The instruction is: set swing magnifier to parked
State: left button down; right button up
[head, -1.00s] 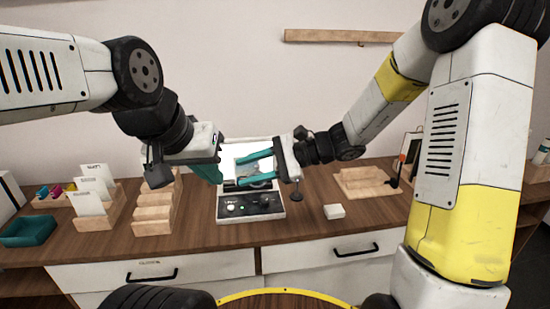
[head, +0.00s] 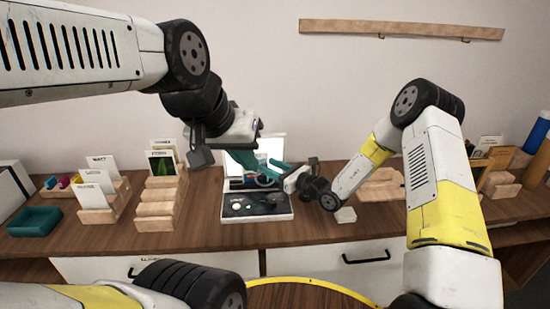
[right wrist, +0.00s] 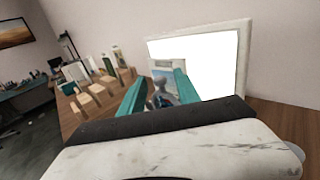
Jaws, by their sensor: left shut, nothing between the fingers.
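A viewer box with a black control panel (head: 240,206) and a bright white raised screen (head: 240,142) stands on the wooden table. A small ring-like part (head: 264,181), perhaps the swing magnifier, shows just above the panel, partly hidden by my right gripper. My right gripper (head: 268,171) is in front of the screen, its teal fingers apart. In the right wrist view, its fingers (right wrist: 158,92) stand apart before the bright screen (right wrist: 205,65), with a small picture-like panel (right wrist: 162,72) between them in view.
Wooden card racks (head: 158,208) and a teal tray (head: 35,221) are at the left. A small white block (head: 345,215) and a wooden tray (head: 380,190) are at the right. Drawers (head: 355,265) lie below the front edge. A wooden rail (head: 400,29) is on the wall.

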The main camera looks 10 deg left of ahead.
jog(key=shift+x, duration=1.35)
grip_shut()
dwell(0.4)
